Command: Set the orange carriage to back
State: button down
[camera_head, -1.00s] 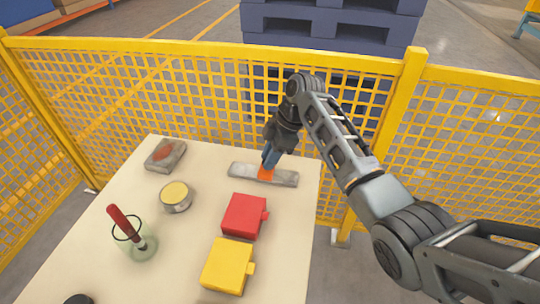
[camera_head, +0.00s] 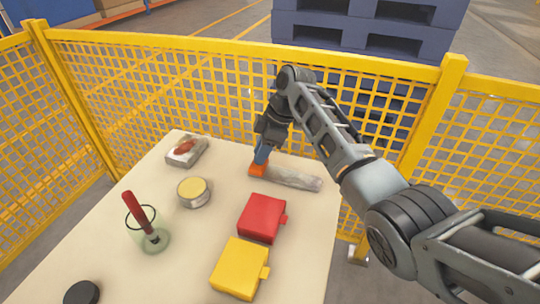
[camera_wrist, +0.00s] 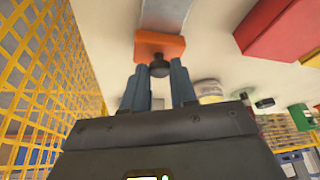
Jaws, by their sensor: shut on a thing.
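The orange carriage (camera_head: 258,170) sits on a grey rail (camera_head: 293,179) at the far side of the table. In the head view it is at the rail's left end, and the bare rail runs off to the right. In the wrist view the orange carriage (camera_wrist: 172,44) has a dark round knob (camera_wrist: 158,69), with the grey rail (camera_wrist: 165,15) beyond it. My gripper (camera_head: 262,157) is above the carriage with blue fingers, shut on its knob. In the wrist view my gripper (camera_wrist: 158,78) has one finger on each side of the knob.
A red box (camera_head: 262,218) and a yellow box (camera_head: 240,268) stand nearer on the table. A yellow-topped tin (camera_head: 193,191), a grey block with a reddish patch (camera_head: 186,151), a glass holder with a red-handled tool (camera_head: 150,238) and a black disc (camera_head: 82,293) stand left. Yellow mesh fence (camera_head: 230,95) borders the table.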

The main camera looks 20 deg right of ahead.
jog(key=shift+w+a+r, duration=0.1)
jog(key=shift+a, duration=0.05)
jog(key=c, duration=0.9)
grip_release()
jog(key=v, duration=0.7)
jog(key=shift+r+b, duration=0.3)
